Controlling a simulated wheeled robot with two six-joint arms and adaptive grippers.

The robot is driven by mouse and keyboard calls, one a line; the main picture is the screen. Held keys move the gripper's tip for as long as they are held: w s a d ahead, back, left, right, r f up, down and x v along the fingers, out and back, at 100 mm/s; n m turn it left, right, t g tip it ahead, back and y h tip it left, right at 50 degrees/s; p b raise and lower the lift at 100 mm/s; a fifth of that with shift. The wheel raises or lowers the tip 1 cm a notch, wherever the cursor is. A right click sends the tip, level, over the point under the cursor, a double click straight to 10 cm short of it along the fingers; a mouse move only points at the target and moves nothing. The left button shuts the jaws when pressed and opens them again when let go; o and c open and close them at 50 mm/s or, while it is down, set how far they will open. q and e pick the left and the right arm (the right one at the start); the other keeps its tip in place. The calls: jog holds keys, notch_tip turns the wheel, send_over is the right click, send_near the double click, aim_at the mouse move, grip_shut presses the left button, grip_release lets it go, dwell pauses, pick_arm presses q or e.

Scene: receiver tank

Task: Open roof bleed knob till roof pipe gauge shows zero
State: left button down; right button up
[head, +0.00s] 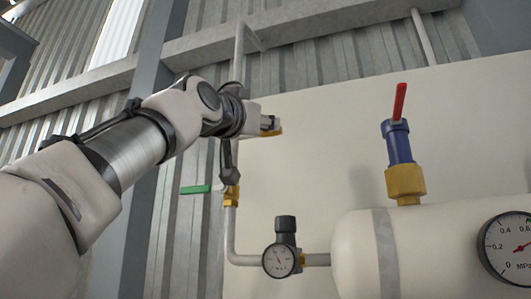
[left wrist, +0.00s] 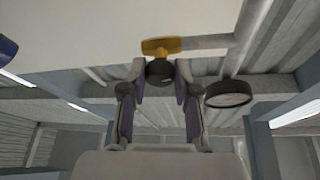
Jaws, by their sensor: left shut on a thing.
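My left gripper (head: 266,122) reaches up in front of the pale panel in the head view. In the left wrist view its two fingers (left wrist: 160,80) are shut on a dark round knob (left wrist: 160,73). The knob sits at a brass fitting (left wrist: 161,46), which also shows at my fingertips in the head view (head: 274,132). A grey pipe (left wrist: 205,42) runs from the fitting. A round gauge (left wrist: 228,93) stands beside the fingers, seen nearly edge-on, and its reading cannot be made out. My right gripper is in neither view.
Below my left wrist is a green lever (head: 195,189) on a brass valve (head: 232,195). Lower are a small gauge (head: 279,261) and a black knob (head: 285,224). A white tank (head: 350,250) carries a red-handled valve (head: 399,103) and a large gauge (head: 512,246).

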pick_arm(q)
jog(key=shift+m+g+h, duration=0.4)
jog(key=shift+m+g, duration=0.1)
jog(key=shift+m, duration=1)
jog(key=c, duration=0.9)
grip_release()
jog(key=shift+w, duration=0.15)
jog(key=shift+o, duration=0.2)
